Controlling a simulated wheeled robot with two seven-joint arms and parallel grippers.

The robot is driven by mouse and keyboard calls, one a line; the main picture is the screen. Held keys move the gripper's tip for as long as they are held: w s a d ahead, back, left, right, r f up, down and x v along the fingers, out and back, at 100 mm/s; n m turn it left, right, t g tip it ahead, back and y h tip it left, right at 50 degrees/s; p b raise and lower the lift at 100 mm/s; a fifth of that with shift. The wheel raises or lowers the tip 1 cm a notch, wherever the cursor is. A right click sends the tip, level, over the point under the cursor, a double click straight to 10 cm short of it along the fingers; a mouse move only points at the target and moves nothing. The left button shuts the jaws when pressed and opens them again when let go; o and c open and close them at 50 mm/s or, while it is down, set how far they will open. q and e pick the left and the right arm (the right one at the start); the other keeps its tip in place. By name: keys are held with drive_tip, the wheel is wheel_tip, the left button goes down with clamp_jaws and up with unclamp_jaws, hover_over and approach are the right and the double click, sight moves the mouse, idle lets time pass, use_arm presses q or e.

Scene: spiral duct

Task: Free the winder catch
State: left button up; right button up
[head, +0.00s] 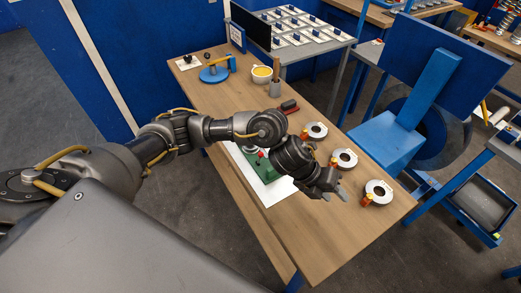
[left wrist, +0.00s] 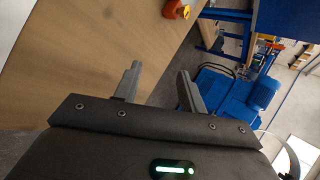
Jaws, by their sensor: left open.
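I cannot tell for certain which part is the winder catch. A green device with a red knob (head: 262,156) sits on a white sheet (head: 266,191) on the wooden table, partly hidden by my left arm. A blue round-based device (head: 214,74) with a yellow-orange arm stands at the table's far left end. My left gripper (head: 335,196) is open and empty, over the near right part of the table, apart from both devices. Its two fingers also show spread in the left wrist view (left wrist: 160,80), with nothing between them. My right gripper is not in view.
Several grey-white rings (head: 379,192) with small orange-red pieces line the table's right side. A yellow-filled cup (head: 262,75), a tool holder (head: 275,88) and a dark red-black block (head: 289,107) stand farther back. A blue stand (head: 390,140) is right of the table.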

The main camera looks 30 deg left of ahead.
use_arm(q)
drive_tip(key=w+a+r+m+g+y, duration=0.1)
drive_tip(key=w+a+m+y, duration=0.3)
drive_tip(key=a, duration=1)
drive_tip(key=g+y, duration=0.2)
drive_tip(key=y, duration=0.2)
approach(261, 153)
drive_tip(key=shift+t, duration=0.3)
drive_tip(key=f, duration=0.4)
drive_tip(key=f+p, duration=0.1)
drive_tip(key=f, duration=0.4)
drive_tip(key=shift+s, duration=0.2)
